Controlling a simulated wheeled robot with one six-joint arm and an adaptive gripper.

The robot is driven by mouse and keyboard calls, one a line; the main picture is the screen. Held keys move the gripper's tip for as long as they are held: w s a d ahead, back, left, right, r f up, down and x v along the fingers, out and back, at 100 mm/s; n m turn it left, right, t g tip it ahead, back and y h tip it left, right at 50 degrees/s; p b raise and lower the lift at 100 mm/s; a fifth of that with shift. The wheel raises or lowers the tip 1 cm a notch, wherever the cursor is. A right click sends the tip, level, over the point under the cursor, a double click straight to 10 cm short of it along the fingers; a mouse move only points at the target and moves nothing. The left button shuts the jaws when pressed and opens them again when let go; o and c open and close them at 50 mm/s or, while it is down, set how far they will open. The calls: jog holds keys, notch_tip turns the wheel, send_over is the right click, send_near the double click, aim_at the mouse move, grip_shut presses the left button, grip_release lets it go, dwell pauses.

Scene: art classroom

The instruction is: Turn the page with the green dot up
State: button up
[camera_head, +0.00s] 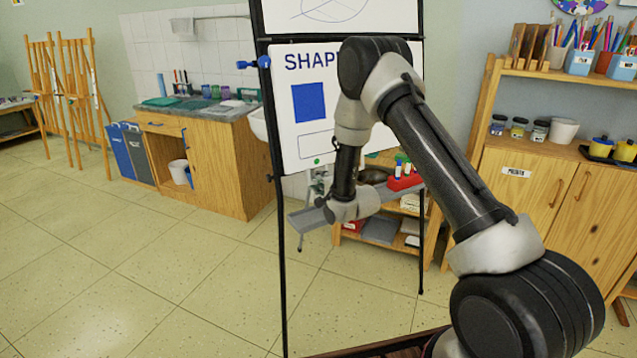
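A flip chart page (290,115) headed "SHAP…" hangs on a black-framed stand (278,220). It shows a blue square and an empty outlined rectangle. A small green dot (317,161) sits at its bottom edge and is in plain view. My arm crosses in front of the page and hides the rest of the heading and much of its right side. My gripper (318,184) is below the page near the green dot, mostly hidden or blurred against the clutter behind. I cannot tell whether it is open or touches the page.
A grey tray (300,220) on the stand lies just below my wrist, with a red marker holder (404,183) at its right. Another sheet (335,12) with a line drawing is above. A wooden cabinet (530,185) stands right; the floor at left is clear.

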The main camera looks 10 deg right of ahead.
grip_shut()
jog(key=shift+s, duration=0.1)
jog(key=r+v, duration=0.1)
jog(key=v, duration=0.8)
dwell(0.4)
jog(key=shift+r, duration=0.1)
